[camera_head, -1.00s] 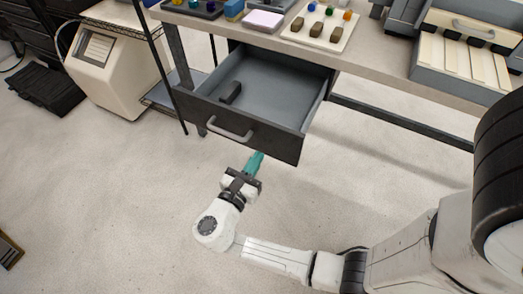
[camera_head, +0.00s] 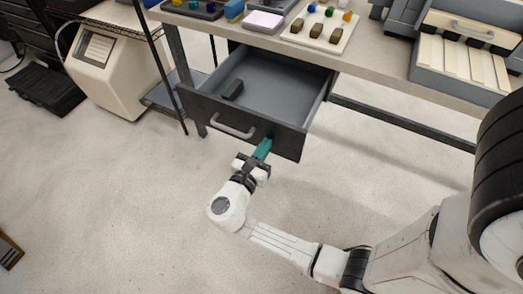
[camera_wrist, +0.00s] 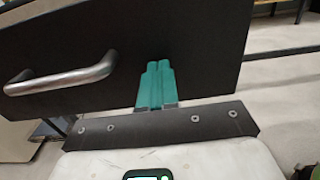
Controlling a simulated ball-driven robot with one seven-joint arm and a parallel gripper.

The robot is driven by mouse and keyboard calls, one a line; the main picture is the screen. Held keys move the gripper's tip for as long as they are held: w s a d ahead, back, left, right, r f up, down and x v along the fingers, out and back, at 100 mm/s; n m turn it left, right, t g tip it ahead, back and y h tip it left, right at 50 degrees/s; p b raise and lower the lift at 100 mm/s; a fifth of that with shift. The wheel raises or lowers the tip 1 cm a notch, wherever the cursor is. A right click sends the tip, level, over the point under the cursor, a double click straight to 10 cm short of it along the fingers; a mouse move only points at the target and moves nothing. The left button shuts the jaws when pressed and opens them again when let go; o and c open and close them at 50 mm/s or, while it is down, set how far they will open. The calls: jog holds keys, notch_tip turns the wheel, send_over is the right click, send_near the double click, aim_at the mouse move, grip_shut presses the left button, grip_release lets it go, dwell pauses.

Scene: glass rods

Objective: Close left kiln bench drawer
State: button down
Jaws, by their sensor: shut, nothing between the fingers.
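The kiln bench drawer (camera_head: 222,118) hangs open under the bench, with its dark front facing me and a silver bar handle (camera_head: 233,126) on it. A small dark block (camera_head: 232,89) lies inside the drawer. My gripper (camera_head: 263,148) has teal fingers, shut and empty, pointing at the drawer front to the right of the handle. In the wrist view the fingers (camera_wrist: 157,84) overlap the dark front (camera_wrist: 205,50), and the handle (camera_wrist: 62,80) is at the left. The fingertips are at or very near the front; I cannot tell if they touch.
A bench leg (camera_head: 183,70) and a beige machine (camera_head: 108,70) stand to the left. The floor in front is clear.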

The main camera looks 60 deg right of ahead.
jog(key=d+b, duration=0.1)
jog(key=d, duration=0.7)
jog(key=d+b, duration=0.1)
jog(key=d, duration=0.8)
jog(key=d+b, duration=0.1)
jog(key=d, duration=0.7)
jog(key=shift+w+d+f+b, duration=0.1)
jog(key=shift+w+d+b, duration=0.15)
jog(key=shift+w+b, duration=0.15)
jog(key=shift+d, duration=0.65)
jog(key=shift+w, duration=0.1)
jog(key=shift+d+r, duration=0.15)
jog(key=shift+r, duration=0.15)
